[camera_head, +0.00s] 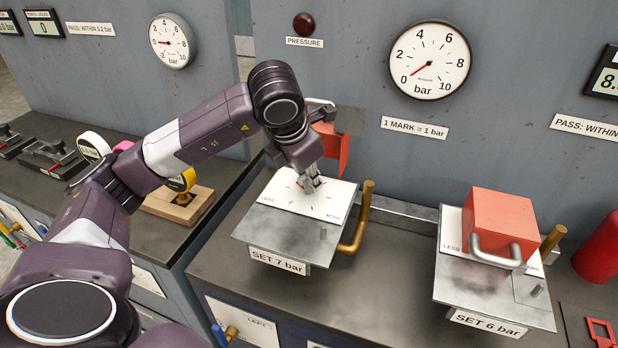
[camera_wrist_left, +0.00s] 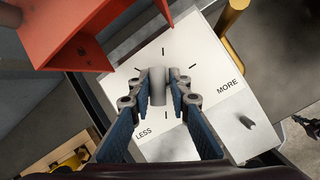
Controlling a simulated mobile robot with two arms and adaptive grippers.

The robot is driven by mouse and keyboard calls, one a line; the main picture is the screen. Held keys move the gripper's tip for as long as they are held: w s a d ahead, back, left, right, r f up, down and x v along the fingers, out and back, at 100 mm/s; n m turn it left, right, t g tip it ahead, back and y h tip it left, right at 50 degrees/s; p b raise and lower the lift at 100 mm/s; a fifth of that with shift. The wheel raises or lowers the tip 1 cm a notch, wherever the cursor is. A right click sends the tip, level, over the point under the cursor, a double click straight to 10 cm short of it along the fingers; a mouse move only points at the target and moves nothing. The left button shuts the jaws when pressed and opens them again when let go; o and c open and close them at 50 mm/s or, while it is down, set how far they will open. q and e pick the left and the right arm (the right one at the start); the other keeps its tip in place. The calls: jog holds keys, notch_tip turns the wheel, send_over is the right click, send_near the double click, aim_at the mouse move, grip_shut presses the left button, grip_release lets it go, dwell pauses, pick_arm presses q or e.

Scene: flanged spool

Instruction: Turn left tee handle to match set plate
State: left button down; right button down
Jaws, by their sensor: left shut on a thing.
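The left tee handle shows as a grey bar (camera_wrist_left: 158,86) between my left fingertips, over the white dial plate (camera_wrist_left: 200,88) with LESS and MORE marks. My left gripper (camera_head: 311,183) reaches down onto this dial (camera_head: 285,200) and is shut on the handle; it also shows in the left wrist view (camera_wrist_left: 158,80). In the head view the gripper hides most of the handle. The set plate (camera_head: 278,262) on the front reads SET 7 bar. My right gripper is in neither view.
A red cover (camera_head: 335,150) stands raised behind the left dial, close to my gripper. A brass pipe (camera_head: 358,225) stands at its right. A closed red cover (camera_head: 497,215) with a grey handle sits on the SET 6 bar station (camera_head: 488,322). The large gauge (camera_head: 430,60) points near zero.

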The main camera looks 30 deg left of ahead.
pick_arm(q)
jog(key=shift+w+a+r, duration=0.1)
jog(key=c, duration=1.8)
grip_release()
jog(key=v, duration=1.2)
